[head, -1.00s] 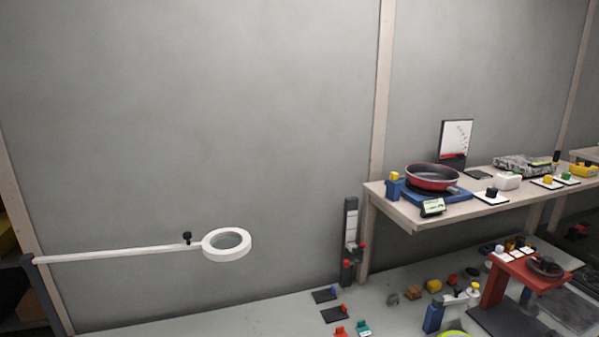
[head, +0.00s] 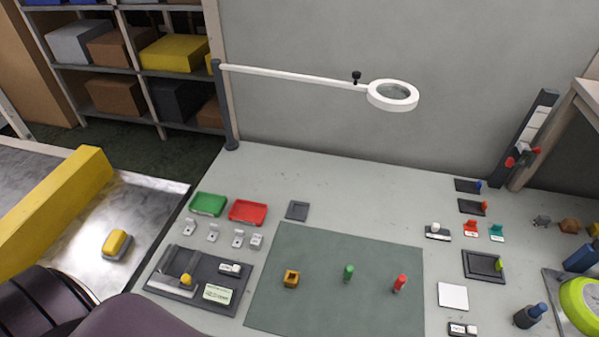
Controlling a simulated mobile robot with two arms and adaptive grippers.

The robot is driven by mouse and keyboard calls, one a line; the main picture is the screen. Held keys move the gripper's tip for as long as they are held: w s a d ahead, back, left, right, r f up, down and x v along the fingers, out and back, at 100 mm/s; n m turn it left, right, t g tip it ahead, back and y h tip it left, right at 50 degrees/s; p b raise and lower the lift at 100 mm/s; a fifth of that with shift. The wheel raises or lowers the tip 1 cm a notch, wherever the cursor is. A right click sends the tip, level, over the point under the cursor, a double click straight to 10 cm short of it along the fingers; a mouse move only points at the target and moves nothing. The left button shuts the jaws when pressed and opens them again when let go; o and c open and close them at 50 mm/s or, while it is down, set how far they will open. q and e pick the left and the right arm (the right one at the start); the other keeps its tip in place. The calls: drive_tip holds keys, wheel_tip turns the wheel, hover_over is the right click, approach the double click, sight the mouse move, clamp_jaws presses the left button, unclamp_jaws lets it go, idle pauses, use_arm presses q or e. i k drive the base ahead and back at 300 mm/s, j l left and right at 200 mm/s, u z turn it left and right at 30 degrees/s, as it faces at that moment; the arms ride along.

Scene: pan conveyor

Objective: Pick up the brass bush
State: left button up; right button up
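A small brass-yellow piece with a dark opening (head: 291,279), which looks like the brass bush, sits on the left part of the green mat (head: 335,249). A green peg-like piece (head: 348,272) and a red one (head: 399,284) stand to its right on the same mat, apart from it. Neither of my grippers is in view. Dark rounded parts of my own body fill the lower left corner.
Green (head: 208,204) and red (head: 248,212) trays lie behind the mat's left side. A dark fixture (head: 174,259) stands left of it. A magnifier ring (head: 392,96) hangs on a white arm above the bench. A yellow beam (head: 62,207) borders the conveyor at left.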

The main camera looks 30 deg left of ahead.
sight(291, 279)
drive_tip(key=u, duration=0.85)
